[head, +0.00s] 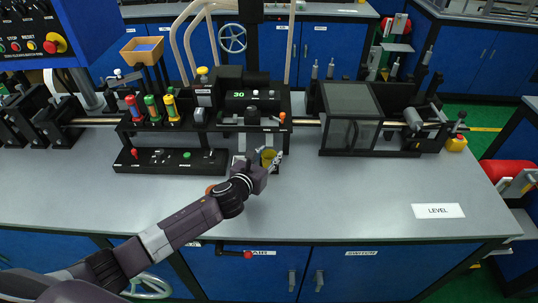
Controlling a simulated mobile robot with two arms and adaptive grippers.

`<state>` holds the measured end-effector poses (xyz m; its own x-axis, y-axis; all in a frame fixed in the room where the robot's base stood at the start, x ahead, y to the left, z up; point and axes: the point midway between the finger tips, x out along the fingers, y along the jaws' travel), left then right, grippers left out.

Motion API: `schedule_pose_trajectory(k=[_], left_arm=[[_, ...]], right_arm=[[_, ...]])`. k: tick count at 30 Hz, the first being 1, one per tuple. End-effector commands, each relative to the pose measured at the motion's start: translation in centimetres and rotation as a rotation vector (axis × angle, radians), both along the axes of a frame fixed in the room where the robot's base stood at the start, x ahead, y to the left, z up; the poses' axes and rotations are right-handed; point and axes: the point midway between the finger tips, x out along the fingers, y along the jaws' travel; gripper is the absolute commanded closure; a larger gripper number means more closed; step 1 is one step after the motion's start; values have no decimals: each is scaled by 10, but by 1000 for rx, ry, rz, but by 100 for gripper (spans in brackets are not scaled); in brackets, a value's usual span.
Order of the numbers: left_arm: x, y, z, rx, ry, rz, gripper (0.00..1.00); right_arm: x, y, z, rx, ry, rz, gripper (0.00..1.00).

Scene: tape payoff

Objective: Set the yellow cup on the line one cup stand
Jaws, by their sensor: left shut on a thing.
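The yellow cup (268,159) is small and olive-yellow in the head view, just in front of the black machine at the middle of the bench. My left gripper (269,155) is shut on it, with grey fingers showing on either side. The cup is partly hidden by the fingers, and I cannot tell whether it touches anything below. The line one cup stand is not clear to make out; dark machine parts lie right behind the cup. My right gripper is not in view.
A clear-windowed box (350,132) stands to the right. An orange-tipped lever (282,117) is close behind the cup.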

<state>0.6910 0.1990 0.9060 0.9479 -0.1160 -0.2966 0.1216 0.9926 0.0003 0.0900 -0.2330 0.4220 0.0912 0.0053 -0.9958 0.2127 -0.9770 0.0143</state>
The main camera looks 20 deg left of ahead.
Motion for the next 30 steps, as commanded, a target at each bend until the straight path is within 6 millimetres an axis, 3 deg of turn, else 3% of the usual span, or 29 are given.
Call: schedule_pose_trajectory(k=[8,9,10,20,30], left_arm=[[0,0,0,0,-1,0,82],[0,0,0,0,-1,0,63],[0,0,0,0,-1,0,59],[-2,0,0,0,1,0,59],[-27,4,9,1,2,0,59]], right_arm=[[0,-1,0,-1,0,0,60],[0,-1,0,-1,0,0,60],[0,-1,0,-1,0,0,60],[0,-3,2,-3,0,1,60],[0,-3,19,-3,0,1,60]])
